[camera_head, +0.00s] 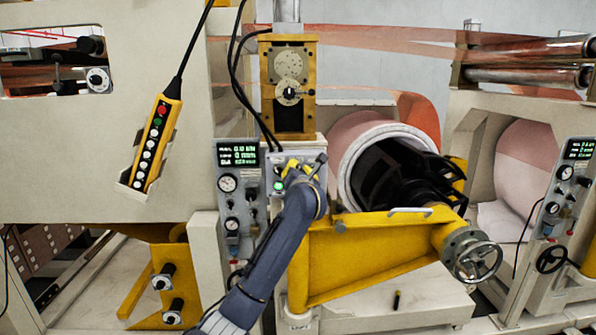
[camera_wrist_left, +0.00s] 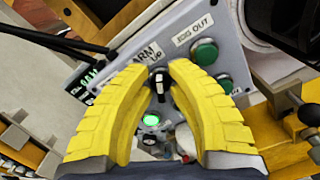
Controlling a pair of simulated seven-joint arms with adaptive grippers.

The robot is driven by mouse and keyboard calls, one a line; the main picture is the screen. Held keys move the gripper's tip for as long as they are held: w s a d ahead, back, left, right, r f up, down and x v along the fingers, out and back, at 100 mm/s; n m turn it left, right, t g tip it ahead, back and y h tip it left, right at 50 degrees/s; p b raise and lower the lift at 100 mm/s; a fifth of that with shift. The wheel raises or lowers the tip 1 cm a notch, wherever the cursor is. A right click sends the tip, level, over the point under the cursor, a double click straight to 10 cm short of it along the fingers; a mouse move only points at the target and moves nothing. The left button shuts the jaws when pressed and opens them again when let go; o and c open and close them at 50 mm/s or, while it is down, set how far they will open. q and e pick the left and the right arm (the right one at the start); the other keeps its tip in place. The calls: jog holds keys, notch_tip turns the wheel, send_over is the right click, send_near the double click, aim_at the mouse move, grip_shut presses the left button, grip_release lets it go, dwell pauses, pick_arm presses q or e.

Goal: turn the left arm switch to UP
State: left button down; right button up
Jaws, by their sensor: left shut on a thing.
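The left arm switch (camera_wrist_left: 159,84) is a black knob with a pale mark, on a grey control panel (camera_wrist_left: 228,42). In the left wrist view it sits between the yellow fingertips, just below a partly covered label reading "ARM" and "UP". My left gripper (camera_wrist_left: 160,70) is shut on the switch, its curved fingers on either side. In the head view my left gripper (camera_head: 298,167) is at the panel and hides the switch. How far the knob is turned is hard to tell. My right gripper is in neither view.
A lit green lamp (camera_wrist_left: 151,120) lies below the switch. Green buttons (camera_wrist_left: 204,51) sit right of it near an "EDG OUT" label. In the head view a yellow arm (camera_head: 370,255) and handwheel (camera_head: 471,255) stand at right; a yellow pendant (camera_head: 156,143) hangs at left.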

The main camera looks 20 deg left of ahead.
pick_arm(q)
jog(key=shift+r, duration=0.2)
jog(key=c, duration=1.8)
grip_release()
jog(key=shift+o, duration=1.3)
jog(key=shift+f, duration=0.1)
jog(key=v, duration=1.2)
